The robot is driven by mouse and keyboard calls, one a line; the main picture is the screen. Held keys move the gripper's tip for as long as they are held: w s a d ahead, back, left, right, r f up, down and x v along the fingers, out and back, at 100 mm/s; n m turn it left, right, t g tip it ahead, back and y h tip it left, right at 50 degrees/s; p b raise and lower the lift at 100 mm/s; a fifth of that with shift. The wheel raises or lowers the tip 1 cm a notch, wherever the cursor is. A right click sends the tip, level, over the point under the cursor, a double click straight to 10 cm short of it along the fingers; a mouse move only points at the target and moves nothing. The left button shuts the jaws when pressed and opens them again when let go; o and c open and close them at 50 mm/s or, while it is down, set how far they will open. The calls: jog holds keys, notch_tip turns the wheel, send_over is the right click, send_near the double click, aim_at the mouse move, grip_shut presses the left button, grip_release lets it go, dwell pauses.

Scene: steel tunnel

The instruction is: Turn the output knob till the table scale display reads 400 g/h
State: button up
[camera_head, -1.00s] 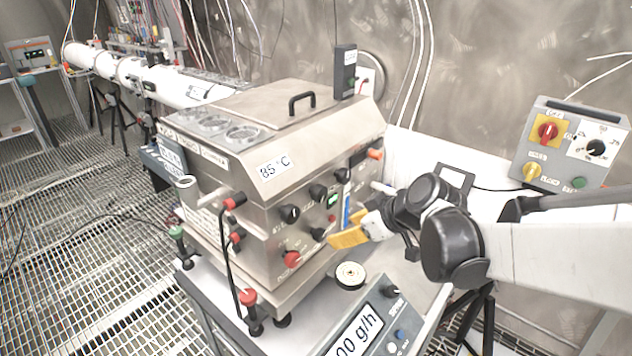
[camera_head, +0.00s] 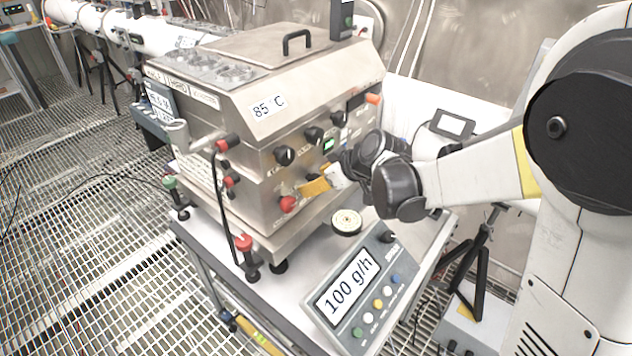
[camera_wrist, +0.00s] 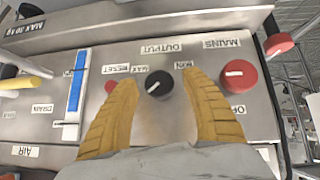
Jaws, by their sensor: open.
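The output knob (camera_wrist: 158,84) is black with a white pointer line, under the OUTPUT label in the upside-down wrist view. My gripper (camera_wrist: 158,80) is open, its two yellow fingers on either side of the knob, with visible gaps to it. In the head view my gripper (camera_head: 318,184) is at the lower front panel of the steel machine (camera_head: 240,180), and its finger largely hides the knob. The table scale (camera_head: 375,300) stands in front of the machine. Its display (camera_head: 348,288) reads 100 g/h.
The red mains knob (camera_wrist: 238,75) is close beside one finger, and a red reset button (camera_wrist: 110,87) is near the other. A blue-filled gauge (camera_wrist: 76,85) is further left. A round dish (camera_head: 346,222) sits on the table below my gripper.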

jog(key=c, duration=1.2)
jog(key=shift+d+m+g+y, duration=0.15)
jog(key=shift+m+g+y, duration=0.75)
jog(key=shift+g+y, duration=0.25)
jog(key=shift+m+g+y+b, duration=0.75)
jog(key=shift+g+y, duration=0.1)
jog(key=shift+y, duration=0.3)
jog(key=o, duration=1.2)
